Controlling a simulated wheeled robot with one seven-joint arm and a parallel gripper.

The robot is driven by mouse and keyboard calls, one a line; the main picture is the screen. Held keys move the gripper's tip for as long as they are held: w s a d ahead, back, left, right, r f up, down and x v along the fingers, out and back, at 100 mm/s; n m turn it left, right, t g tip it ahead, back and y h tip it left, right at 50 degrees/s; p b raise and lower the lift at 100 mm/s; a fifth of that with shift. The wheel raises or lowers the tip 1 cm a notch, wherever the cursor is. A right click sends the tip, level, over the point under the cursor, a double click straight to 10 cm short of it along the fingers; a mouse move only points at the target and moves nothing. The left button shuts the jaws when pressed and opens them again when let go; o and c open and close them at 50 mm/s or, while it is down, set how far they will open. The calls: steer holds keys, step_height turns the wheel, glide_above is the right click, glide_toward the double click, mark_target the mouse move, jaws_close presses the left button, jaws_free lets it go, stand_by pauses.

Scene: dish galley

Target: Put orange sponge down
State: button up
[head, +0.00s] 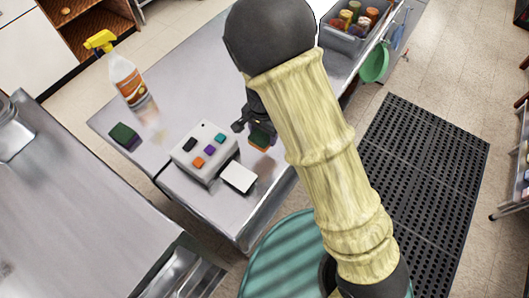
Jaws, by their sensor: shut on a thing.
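The orange sponge (260,147) shows as a small block with a dark green top and an orange underside. My gripper (252,122) is shut on it, just right of the light grey box with coloured squares. My arm hides part of the gripper and the sponge's right side. I cannot tell whether the sponge touches the counter.
The grey box (185,158) stands on the steel counter (182,85), with a white pad (238,177) at its front right. A green and purple sponge (124,136) lies left, near a spray bottle (127,80). A tub of jars (345,40) stands at the back right.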

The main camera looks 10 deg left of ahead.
glide_above(263, 155)
steer(key=shift+f+p, duration=0.4)
steer(key=shift+f, duration=2.55)
steer(key=shift+f+p, duration=0.35)
steer(key=shift+f, duration=1.75)
steer(key=shift+f, duration=0.15)
steer(key=o, duration=0.9)
steer(key=shift+o, duration=0.2)
